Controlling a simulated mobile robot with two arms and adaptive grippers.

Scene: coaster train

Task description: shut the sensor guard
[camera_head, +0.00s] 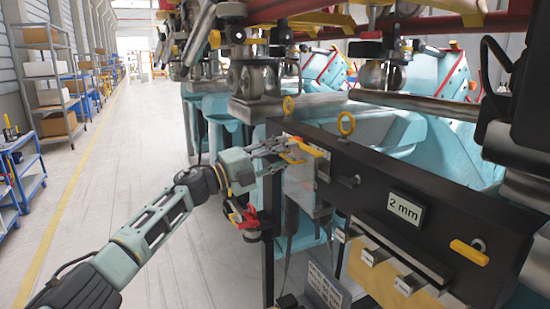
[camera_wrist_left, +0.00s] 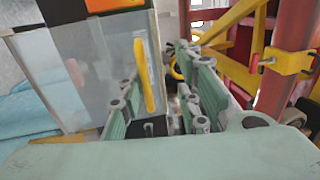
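The sensor guard looks like a pale, see-through panel (camera_wrist_left: 70,80) with an upright yellow handle (camera_wrist_left: 144,75) in the left wrist view. In the head view the pale panel (camera_head: 301,184) hangs at the left end of a black beam, with a yellow piece at its top. My left gripper (camera_head: 292,147) is at that top edge. In the left wrist view its two green fingers (camera_wrist_left: 160,105) stand apart, with the handle showing between them and beyond. I cannot tell whether they touch it. My right gripper is not in view.
The black beam (camera_head: 385,180) carries a "2 mm" display (camera_head: 404,207), a yellow handle (camera_head: 469,252) and a yellow ring (camera_head: 346,123). Coaster wheels and red rails hang close above. Shelves (camera_head: 52,80) line the far left; the aisle floor (camera_head: 120,170) is clear.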

